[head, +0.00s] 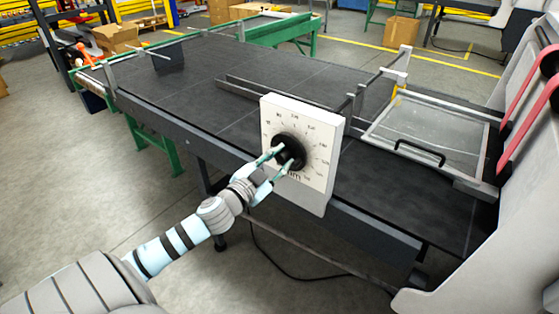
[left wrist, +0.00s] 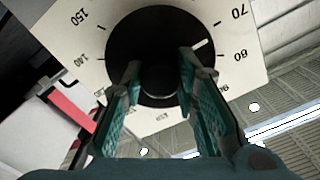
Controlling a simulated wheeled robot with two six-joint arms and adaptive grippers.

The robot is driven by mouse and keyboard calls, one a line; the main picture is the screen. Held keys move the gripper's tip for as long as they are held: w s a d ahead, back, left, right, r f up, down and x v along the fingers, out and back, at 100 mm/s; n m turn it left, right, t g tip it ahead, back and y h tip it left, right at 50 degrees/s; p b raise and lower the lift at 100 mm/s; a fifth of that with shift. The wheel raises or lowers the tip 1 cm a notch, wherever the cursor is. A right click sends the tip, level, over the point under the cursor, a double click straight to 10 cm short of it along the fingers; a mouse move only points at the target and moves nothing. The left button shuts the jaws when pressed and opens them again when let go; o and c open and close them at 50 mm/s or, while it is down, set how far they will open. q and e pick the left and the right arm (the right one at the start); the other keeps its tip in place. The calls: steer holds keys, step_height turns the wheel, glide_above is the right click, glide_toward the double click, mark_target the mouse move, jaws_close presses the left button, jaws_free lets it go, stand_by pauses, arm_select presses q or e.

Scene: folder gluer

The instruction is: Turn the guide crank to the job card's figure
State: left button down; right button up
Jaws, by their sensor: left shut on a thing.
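The guide crank is a round black dial (head: 291,150) on an upright white scale plate (head: 318,190) at the side of the dark table. My left gripper (head: 281,158) reaches it from the front left, its fingers shut on the crank's handle. In the left wrist view the black disc (left wrist: 140,42) fills the top middle, with the grip (left wrist: 158,82) between the teal fingers. A white pointer mark (left wrist: 198,44) on the disc lies between the figures 70 and 80. Figures 140 and 150 show on the left. I cannot make out a job card. My right gripper is not in view.
A long dark conveyor table (head: 200,85) runs behind the plate. A clear framed cover (head: 430,130) with a black handle is at the right, near red bars (head: 525,105). Cardboard boxes (head: 117,37) stand at the back. A cable lies on the floor below.

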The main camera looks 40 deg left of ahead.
arm_select(q)
steer(key=n, duration=0.5)
steer(key=shift+f, duration=0.1)
steer(key=shift+n, duration=0.4)
steer(key=c, duration=1.2)
jaws_free()
steer(key=shift+c, duration=0.2)
steer(key=s, duration=1.2)
steer(key=shift+d, duration=0.15)
